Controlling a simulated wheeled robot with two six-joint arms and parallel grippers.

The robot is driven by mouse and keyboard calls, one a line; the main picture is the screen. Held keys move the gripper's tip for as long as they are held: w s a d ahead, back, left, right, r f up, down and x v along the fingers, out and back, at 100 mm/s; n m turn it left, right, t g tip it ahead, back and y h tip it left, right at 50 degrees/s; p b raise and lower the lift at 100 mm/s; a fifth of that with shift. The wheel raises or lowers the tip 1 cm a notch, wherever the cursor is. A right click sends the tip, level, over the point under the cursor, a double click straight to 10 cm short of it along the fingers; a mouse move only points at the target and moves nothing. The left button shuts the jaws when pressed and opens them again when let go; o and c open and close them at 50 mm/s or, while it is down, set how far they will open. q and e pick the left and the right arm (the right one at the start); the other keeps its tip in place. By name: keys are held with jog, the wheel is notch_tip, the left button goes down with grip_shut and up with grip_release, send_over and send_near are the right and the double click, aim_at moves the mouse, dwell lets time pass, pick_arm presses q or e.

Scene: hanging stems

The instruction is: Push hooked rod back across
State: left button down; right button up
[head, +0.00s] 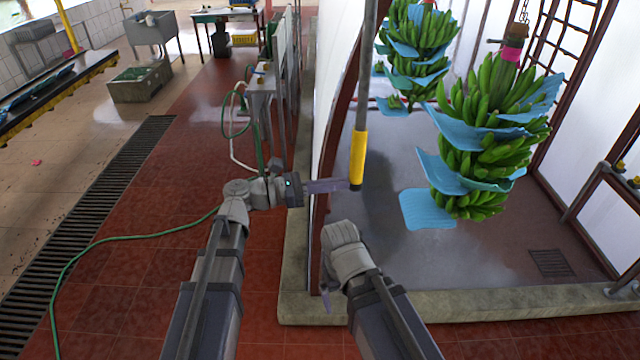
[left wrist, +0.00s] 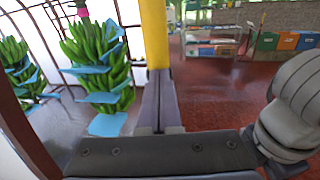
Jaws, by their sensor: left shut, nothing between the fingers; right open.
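The hooked rod hangs upright in the head view, a grey shaft (head: 367,65) with a yellow grip (head: 358,157) and a dark lower end; its top is out of view. My left gripper (head: 347,185) is shut and empty, its fingertips at the rod's lower end, touching or very close. In the left wrist view the yellow grip (left wrist: 155,32) stands directly beyond the shut fingers (left wrist: 158,100). My right gripper (head: 326,300) is low, in front of the doorway curb, with only part of a finger showing; it is open and apart from the rod.
Banana bunches (head: 485,150) with blue sheets hang to the right of the rod, behind it. A concrete curb (head: 470,302) and a white wall panel (head: 338,95) edge the bay. A green hose (head: 130,238) lies on the red floor at left.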

pick_arm(q)
jog(key=d, duration=0.9)
jog(key=shift+d, duration=0.35)
jog(key=shift+s+a, duration=0.1)
jog(key=shift+s, duration=0.05)
pick_arm(e)
jog(key=shift+a, duration=0.1)
